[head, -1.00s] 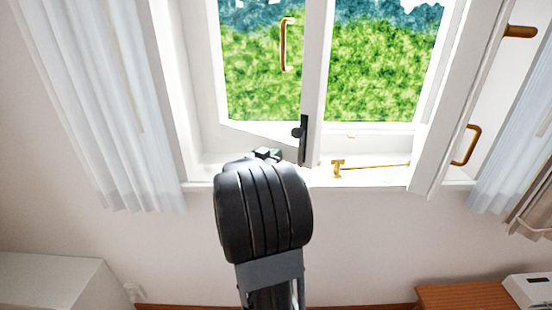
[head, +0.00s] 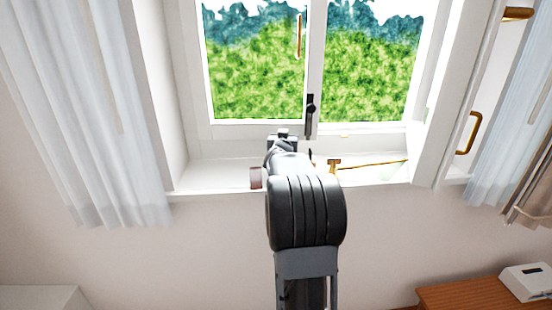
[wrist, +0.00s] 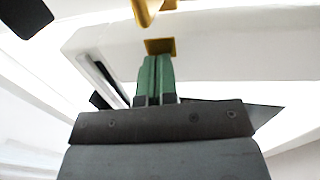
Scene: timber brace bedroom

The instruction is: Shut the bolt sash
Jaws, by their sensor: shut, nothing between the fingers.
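The bolt sash is the left white-framed sash (head: 255,130), with a black bolt (head: 310,115) low on its right edge and a slim brass handle (head: 299,38) above. In the head view its lower rail looks level and about flush with the window frame; whether it is fully seated I cannot tell. My gripper (head: 283,133) is at the lower rail, left of the bolt. In the wrist view the green fingertips (wrist: 157,78) are shut together and empty, close to a brass plate (wrist: 160,46) on a white rail. Contact is unclear. My arm hides part of the sill.
A brass stay (head: 372,163) lies along the right sill. At right a white panel (head: 450,110) projects into the room, with a brass handle (head: 468,135) beyond it. Curtains (head: 85,110) hang at both sides. A wooden cabinet (head: 480,295) stands lower right.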

